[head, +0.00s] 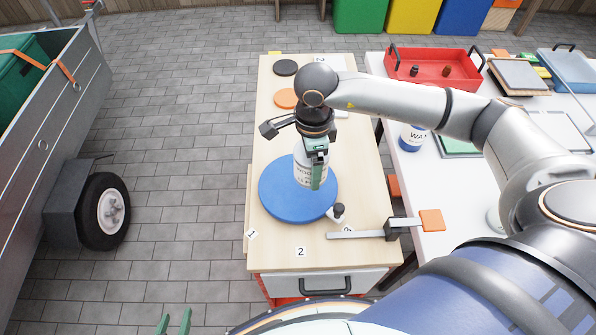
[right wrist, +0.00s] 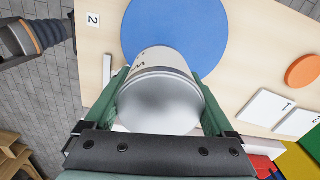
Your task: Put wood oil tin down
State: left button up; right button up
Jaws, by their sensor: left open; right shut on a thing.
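The wood oil tin (head: 304,172) is a white cylinder with dark lettering. My right gripper (head: 317,172) is shut on it, with green fingers on either side. The tin stands upright over the round blue disc (head: 282,207) on the wooden bench top; I cannot tell whether its base touches the disc. In the right wrist view the tin's grey round end (right wrist: 160,105) faces the camera between the fingers, and the blue disc (right wrist: 178,28) shows beyond it. My left gripper (head: 173,323) is open and empty at the bottom edge, away from the bench.
A small dark-capped bottle (head: 338,212) stands at the disc's right edge. A bar clamp (head: 375,233) lies along the bench's front right. Orange (head: 285,98) and black (head: 285,67) discs lie at the back. A red tray (head: 432,68) sits on the white table to the right.

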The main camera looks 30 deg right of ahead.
aim_at(298, 176)
jog(key=w+f, duration=0.1)
jog(key=f, duration=0.1)
jog(key=w+a+f, duration=0.1)
jog(key=w, duration=0.1)
jog(key=shift+a+f, duration=0.2)
jog(key=shift+f, duration=1.85)
jog(key=shift+f, duration=0.15)
jog(key=o, duration=1.5)
notch_tip(298, 176, up, 12)
jog(key=shift+r, duration=0.15)
